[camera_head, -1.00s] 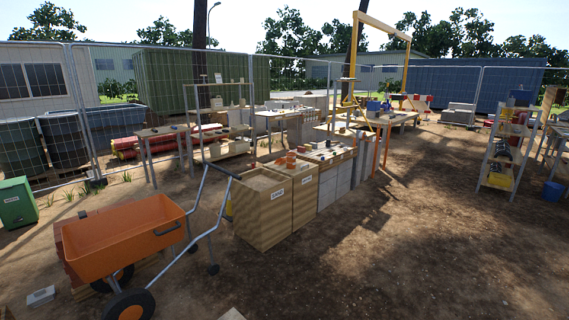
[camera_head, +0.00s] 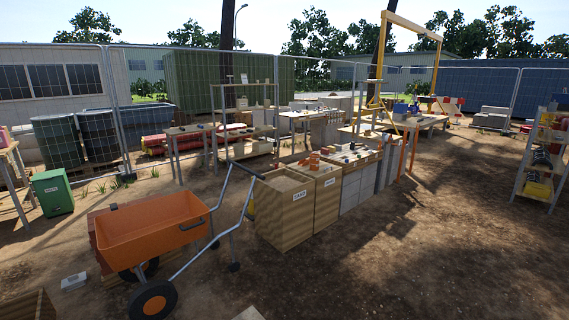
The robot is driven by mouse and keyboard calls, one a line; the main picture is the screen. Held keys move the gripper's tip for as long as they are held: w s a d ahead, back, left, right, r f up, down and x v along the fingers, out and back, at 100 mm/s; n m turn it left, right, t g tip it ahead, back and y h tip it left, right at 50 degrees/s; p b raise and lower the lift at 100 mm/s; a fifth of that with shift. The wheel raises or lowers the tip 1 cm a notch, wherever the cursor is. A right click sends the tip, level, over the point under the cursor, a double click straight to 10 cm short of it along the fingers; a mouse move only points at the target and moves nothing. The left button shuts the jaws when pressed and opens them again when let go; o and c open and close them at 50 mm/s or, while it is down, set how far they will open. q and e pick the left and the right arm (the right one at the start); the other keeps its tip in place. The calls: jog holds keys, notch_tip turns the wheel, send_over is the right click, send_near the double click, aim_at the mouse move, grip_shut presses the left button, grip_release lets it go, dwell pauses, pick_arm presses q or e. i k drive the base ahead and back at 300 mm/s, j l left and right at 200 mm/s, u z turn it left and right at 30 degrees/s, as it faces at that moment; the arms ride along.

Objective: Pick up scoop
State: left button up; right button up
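I cannot make out a scoop for certain. Small orange items (camera_head: 311,158) lie on top of the wooden bins, too small to tell what they are. The near wooden bin labelled sand (camera_head: 283,212) stands in the middle, with a second labelled bin (camera_head: 327,196) right beside it. Neither of my grippers is in view.
An orange wheelbarrow (camera_head: 152,232) stands at the front left, its handles reaching toward the sand bin. A green box (camera_head: 52,192) is at the left. Work tables (camera_head: 190,134) and a shelf rack (camera_head: 545,155) stand farther off. Open dirt ground (camera_head: 430,240) lies at the right.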

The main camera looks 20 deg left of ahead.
aim_at(302, 162)
jog(key=i+u, duration=0.15)
jog(key=i, duration=5.05)
jog(key=i+u, duration=0.2)
jog(key=i, duration=0.3)
jog(key=i+l+u, duration=0.2)
jog(key=i, duration=0.3)
